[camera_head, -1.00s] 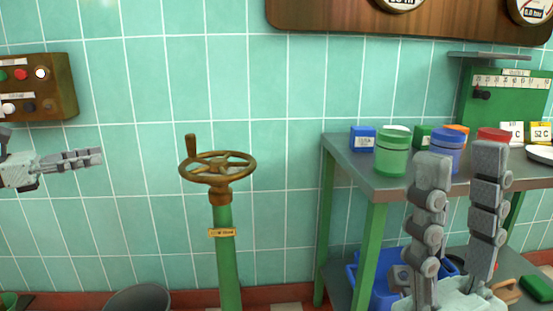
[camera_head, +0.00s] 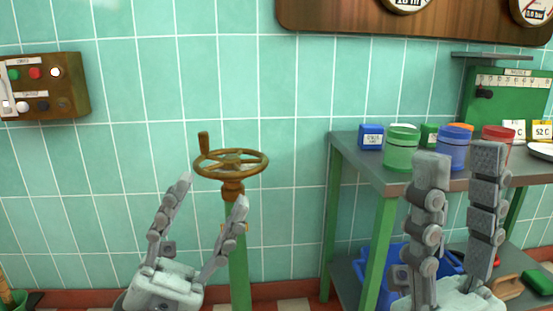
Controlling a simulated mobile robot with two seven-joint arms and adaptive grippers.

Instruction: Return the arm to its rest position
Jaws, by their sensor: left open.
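My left gripper (camera_head: 213,190) is open and empty, its two fingers pointing up and spread apart at the lower middle. Its right finger overlaps the green post below the brass handwheel (camera_head: 231,164) in the picture; I cannot tell whether they touch. My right gripper (camera_head: 459,160) stands upright at the lower right, its two fingers apart with nothing seen held between them. It appears in front of the workbench (camera_head: 390,179).
On the bench stand a green jar (camera_head: 401,150), a blue jar (camera_head: 452,150), a red jar (camera_head: 497,143) and small boxes. A blue crate (camera_head: 378,262) sits on the lower shelf. A control box (camera_head: 45,88) hangs on the tiled wall at left.

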